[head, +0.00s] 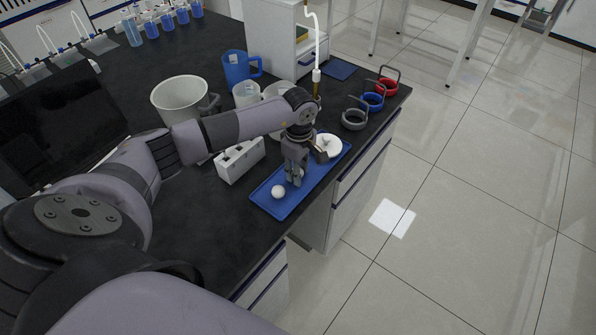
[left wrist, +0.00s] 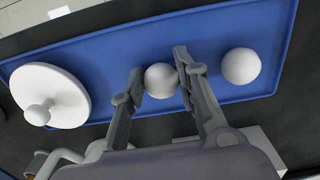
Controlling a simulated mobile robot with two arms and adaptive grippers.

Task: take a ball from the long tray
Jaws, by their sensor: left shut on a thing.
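A long blue tray (head: 272,207) lies on the black bench near its right edge; it also shows in the left wrist view (left wrist: 100,48). My left gripper (head: 295,180) points down over the tray. In the left wrist view its fingers (left wrist: 160,84) are shut on a white ball (left wrist: 161,80). In the head view this ball is mostly hidden by the fingers. A second white ball (left wrist: 240,66) lies on the tray beside the gripper; it also shows in the head view (head: 278,191). My right gripper is not in view.
A white knobbed lid (left wrist: 50,95) lies at the tray's other end, also in the head view (head: 329,146). A white block (head: 240,160) stands left of the tray. A white bucket (head: 181,99), blue jug (head: 238,68) and coloured rings (head: 372,101) stand farther back.

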